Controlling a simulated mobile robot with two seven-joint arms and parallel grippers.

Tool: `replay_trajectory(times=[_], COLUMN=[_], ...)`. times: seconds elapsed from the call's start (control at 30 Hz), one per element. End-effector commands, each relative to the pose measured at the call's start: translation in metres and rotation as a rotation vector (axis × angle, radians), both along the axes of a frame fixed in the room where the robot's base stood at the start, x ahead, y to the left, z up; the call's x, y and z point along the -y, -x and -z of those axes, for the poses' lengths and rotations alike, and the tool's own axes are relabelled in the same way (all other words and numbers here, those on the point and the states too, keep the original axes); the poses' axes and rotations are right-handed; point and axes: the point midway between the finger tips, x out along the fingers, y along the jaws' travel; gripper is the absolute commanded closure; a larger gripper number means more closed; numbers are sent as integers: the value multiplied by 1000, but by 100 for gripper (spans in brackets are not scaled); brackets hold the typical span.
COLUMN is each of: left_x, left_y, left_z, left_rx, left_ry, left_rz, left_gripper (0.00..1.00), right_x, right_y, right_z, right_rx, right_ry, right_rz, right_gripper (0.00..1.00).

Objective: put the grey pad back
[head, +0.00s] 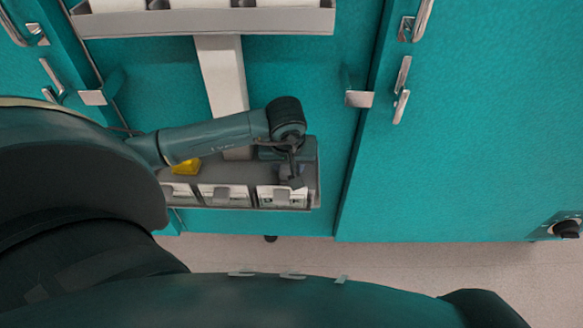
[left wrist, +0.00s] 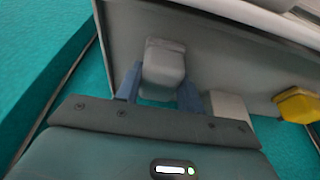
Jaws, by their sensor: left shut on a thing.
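The grey pad (left wrist: 163,62) is a small light grey block between the two blue fingers of my left gripper (left wrist: 158,88) in the left wrist view. The left gripper is shut on it. In the head view the left gripper (head: 291,174) reaches down over the right end of the lower grey shelf tray (head: 314,190). There the pad is mostly hidden by the gripper and wrist. I cannot tell whether the pad touches the tray. My right gripper is in neither view.
A yellow block (head: 187,167) sits at the tray's left; it also shows in the wrist view (left wrist: 298,104). White-fronted bins (head: 228,195) line the tray's front. An upper shelf (head: 205,22) is above. Teal doors with metal handles (head: 402,90) stand at right.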

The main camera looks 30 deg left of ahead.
Motion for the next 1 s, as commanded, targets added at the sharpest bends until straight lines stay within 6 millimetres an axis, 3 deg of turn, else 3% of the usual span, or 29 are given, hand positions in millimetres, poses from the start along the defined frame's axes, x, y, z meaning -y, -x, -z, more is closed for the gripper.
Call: replay_trajectory(times=[0.43,0.47,0.5,0.77,1.0], left_x=[-6,-6,-6,-6,-6], left_y=[-2,-2,-2,-2,-2], left_z=[0,0,0,0,-1], left_rx=[-1,-1,-1,-1,-1], left_ry=[0,0,0,0,0], left_rz=[-4,-4,-3,-3,-3], left_gripper=[85,62,58,37,37], right_x=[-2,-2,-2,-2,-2], right_y=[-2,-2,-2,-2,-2], right_z=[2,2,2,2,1], right_rx=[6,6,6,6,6], right_ry=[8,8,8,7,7], right_rz=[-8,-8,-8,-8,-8], right_gripper=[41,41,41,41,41])
